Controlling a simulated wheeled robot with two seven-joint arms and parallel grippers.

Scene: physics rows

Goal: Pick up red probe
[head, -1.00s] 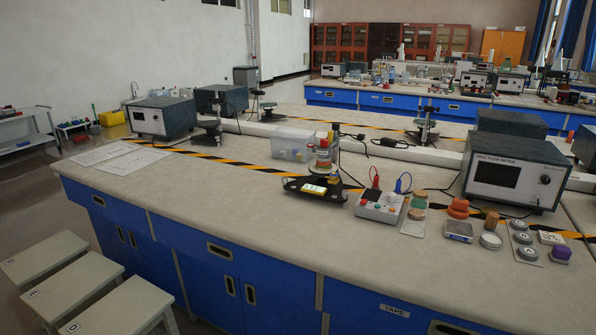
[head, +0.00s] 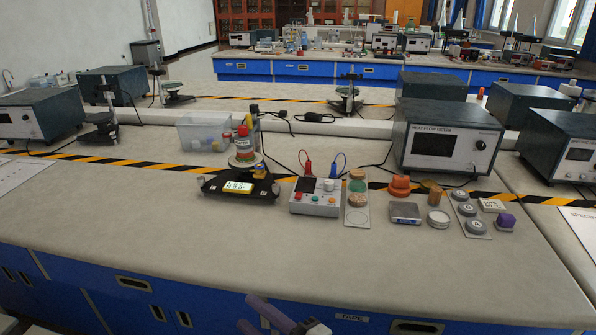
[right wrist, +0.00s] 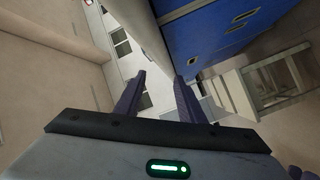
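My left gripper is out of view.
A dark stand with stacked coloured discs (head: 245,165) is left of the control box. Sample discs on a card (head: 357,187), an orange piece (head: 400,187) and a heat flow meter (head: 445,140) are to the right. The front bench top (head: 250,245) is clear.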

